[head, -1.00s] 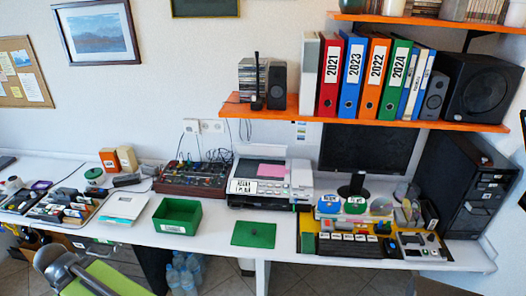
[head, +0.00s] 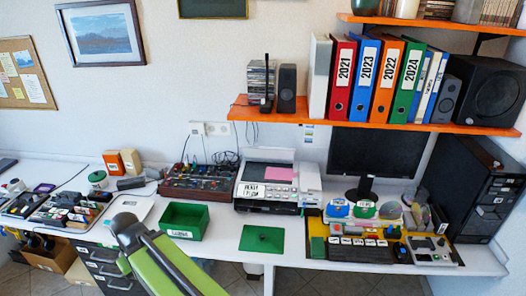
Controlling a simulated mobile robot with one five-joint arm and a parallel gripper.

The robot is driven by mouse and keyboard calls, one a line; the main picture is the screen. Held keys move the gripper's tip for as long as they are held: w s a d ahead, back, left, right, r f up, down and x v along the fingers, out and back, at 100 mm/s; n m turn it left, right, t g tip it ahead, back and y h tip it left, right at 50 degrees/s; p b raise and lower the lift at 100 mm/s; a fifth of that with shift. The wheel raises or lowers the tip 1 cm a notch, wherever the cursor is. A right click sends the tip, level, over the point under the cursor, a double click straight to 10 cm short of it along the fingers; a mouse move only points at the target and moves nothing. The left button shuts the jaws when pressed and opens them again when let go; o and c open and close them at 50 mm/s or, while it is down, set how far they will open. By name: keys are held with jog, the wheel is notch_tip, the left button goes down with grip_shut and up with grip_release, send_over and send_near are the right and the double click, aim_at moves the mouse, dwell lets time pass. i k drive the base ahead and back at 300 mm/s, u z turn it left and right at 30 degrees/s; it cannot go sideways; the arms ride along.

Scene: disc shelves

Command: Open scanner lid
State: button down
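The scanner (head: 307,190) is a white and grey machine on the desk, left of the monitor, with a printed label on its front left. Its lid (head: 255,171) looks shut, and a pink paper (head: 281,173) lies on top of it. A dark strip runs along the back of the lid. My green and grey arm rises from the bottom edge left of the middle. Its rounded grey upper part is in front of the desk, left of the green bin and well apart from the scanner. I see no gripper fingers in the head view.
A green open bin (head: 187,234) and a green mat (head: 262,239) lie in front of the scanner. A mixer with knobs (head: 197,183) stands to its left, a monitor (head: 372,153) to its right. An orange shelf (head: 300,116) with binders hangs above. Bare desk surrounds the mat.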

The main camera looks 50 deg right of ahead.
aim_at(252, 151)
jog(key=u, duration=0.05)
jog(key=i, duration=1)
jog(key=z, duration=0.05)
